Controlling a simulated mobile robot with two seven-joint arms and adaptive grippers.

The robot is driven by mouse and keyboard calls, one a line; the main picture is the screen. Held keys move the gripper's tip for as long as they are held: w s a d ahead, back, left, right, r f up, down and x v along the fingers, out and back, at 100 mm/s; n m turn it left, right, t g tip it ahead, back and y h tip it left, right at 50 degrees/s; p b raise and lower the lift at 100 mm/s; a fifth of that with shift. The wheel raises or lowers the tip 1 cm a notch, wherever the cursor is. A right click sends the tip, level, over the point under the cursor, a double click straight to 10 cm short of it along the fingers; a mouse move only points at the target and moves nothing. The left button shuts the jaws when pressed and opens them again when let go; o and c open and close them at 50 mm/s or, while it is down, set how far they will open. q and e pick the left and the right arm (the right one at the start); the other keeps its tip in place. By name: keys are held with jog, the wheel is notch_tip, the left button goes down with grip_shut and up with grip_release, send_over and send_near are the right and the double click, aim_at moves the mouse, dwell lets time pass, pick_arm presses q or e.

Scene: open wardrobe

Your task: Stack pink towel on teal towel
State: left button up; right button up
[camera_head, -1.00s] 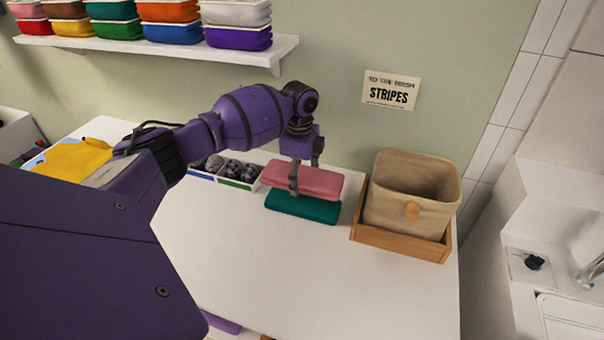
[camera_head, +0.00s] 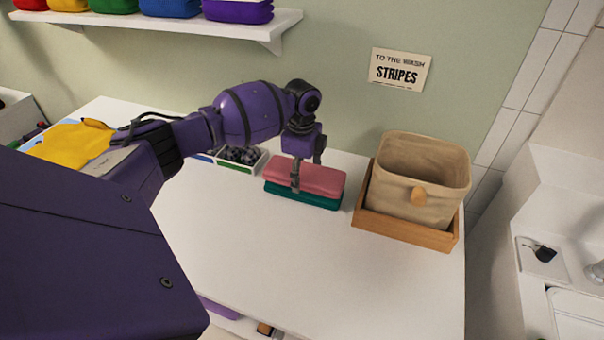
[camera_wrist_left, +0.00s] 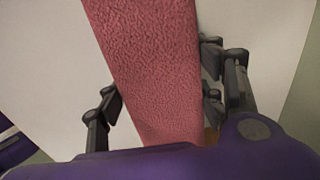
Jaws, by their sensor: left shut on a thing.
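The folded pink towel (camera_head: 318,180) lies over the folded teal towel (camera_head: 318,201) on the white counter, nearly aligned with it. The teal towel shows as a band below the pink one along its front edge. My left gripper (camera_head: 306,176) points down and is shut on the pink towel, with one finger at its front side. In the left wrist view the pink towel (camera_wrist_left: 155,65) runs between the two fingers of the left gripper (camera_wrist_left: 165,105). The teal towel cannot be seen there. My right gripper is not in view.
A beige fabric basket (camera_head: 418,185) stands in a wooden tray (camera_head: 405,232) to the right of the towels. Small bins of dark rolled items (camera_head: 243,156) are to the left. A yellow cloth (camera_head: 70,143) lies farther left. The front counter is clear.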

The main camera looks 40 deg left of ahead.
pick_arm(q)
jog(key=shift+f, duration=0.35)
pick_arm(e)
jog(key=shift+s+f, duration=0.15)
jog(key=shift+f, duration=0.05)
pick_arm(q)
jog(key=o, duration=1)
jog(key=shift+c, duration=0.2)
jog(key=shift+c, duration=0.5)
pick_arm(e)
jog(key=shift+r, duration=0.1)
pick_arm(q)
jog(key=shift+r+p, duration=1.85)
jog(key=shift+r, duration=2.75)
jog(key=shift+f, duration=0.15)
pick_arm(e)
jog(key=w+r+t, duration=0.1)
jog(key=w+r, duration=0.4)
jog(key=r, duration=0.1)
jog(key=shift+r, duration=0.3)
